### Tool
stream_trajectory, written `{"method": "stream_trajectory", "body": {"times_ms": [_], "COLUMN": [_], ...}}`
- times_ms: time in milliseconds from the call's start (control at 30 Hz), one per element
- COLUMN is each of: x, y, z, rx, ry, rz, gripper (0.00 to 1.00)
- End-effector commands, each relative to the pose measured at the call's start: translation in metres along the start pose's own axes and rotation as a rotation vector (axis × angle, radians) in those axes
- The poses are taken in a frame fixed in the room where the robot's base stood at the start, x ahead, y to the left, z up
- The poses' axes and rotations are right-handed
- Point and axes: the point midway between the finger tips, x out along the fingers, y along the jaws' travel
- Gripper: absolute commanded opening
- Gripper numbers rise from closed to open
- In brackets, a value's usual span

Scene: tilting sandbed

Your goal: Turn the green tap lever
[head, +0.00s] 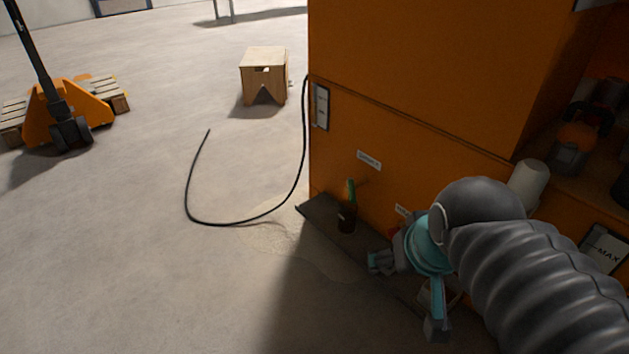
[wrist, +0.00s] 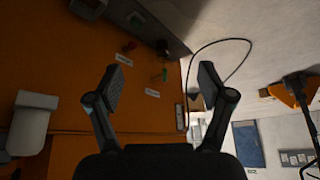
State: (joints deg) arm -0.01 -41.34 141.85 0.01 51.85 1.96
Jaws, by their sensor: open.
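The green tap lever (head: 351,190) stands upright on the lower front of the orange cabinet (head: 400,95), left of my gripper in the head view. In the wrist view the green lever (wrist: 164,75) shows between my fingertips and beyond them. My gripper (head: 408,294) is open and empty, with its fingers spread wide; it also shows in the wrist view (wrist: 163,84). It is apart from the lever. A dark cup-like thing (head: 347,219) is just below the lever. A red part (wrist: 129,47) shows beside the lever in the wrist view and is mostly hidden in the head view.
A dark ledge (head: 318,207) runs along the cabinet's foot. A black hose (head: 188,200) curves over the floor at left. A wooden stool (head: 264,70) and an orange pallet truck (head: 65,110) stand farther off. A white cylinder (head: 528,185) is by my arm. The floor left is open.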

Motion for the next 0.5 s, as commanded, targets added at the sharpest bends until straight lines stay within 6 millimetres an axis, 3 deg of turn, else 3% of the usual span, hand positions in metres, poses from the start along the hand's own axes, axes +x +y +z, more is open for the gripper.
{"method": "stream_trajectory", "body": {"times_ms": [267, 500], "x": [-0.008, 0.010], "y": [-0.003, -0.009], "z": [-0.082, -0.162], "rx": [0.271, 0.554], "ry": [-0.087, -0.171], "rz": [0.016, 0.054], "gripper": [1.00, 1.00]}}
